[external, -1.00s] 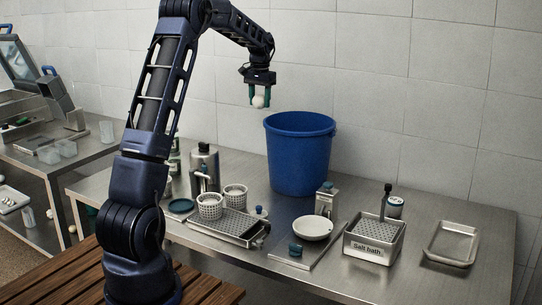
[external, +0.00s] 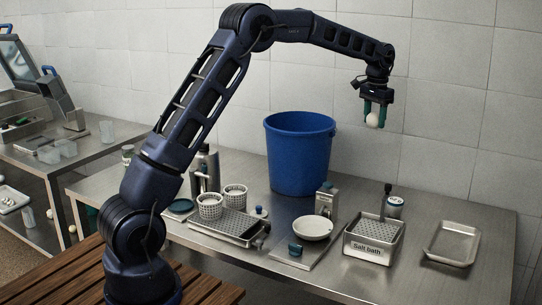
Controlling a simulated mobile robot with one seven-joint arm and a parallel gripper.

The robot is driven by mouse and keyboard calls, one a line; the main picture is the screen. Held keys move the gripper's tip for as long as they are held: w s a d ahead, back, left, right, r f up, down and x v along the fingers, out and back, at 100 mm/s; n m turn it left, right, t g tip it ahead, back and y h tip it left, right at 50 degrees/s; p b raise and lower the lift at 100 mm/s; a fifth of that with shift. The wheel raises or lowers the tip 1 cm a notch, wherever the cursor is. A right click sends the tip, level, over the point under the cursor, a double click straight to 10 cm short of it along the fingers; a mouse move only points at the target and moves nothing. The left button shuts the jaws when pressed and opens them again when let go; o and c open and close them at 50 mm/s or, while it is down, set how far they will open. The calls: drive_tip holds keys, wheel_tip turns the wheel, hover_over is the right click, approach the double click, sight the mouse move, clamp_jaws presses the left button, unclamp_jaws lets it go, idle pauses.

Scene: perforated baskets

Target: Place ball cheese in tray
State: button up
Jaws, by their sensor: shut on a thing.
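My gripper (external: 374,122) is shut on a small white ball cheese (external: 373,120), held high in the air between green fingers. It hangs to the right of the blue bucket, above the back of the table. An empty shallow metal tray (external: 452,257) sits at the right end of the table, lower and to the right of my gripper.
The tall blue bucket (external: 300,155) stands at the back. A salt bath box (external: 372,252) with a perforated top is left of the tray. A white bowl (external: 312,228), perforated baskets (external: 210,206) and a drain tray (external: 232,229) stand further left.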

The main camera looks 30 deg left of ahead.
drive_tip(key=s+d+m, duration=0.1)
drive_tip(key=s+d, duration=0.3)
drive_tip(key=d, duration=0.5)
drive_tip(key=s+d+m, duration=0.1)
drive_tip(key=s+d, duration=0.2)
drive_tip(key=d, duration=0.6)
drive_tip(key=m, duration=0.2)
hover_over(452, 246)
wheel_tip(452, 246, down, 25)
drive_tip(key=shift+s+f, duration=0.1)
drive_tip(key=shift+f, duration=0.1)
drive_tip(key=shift+f, duration=0.1)
drive_tip(key=o, duration=1)
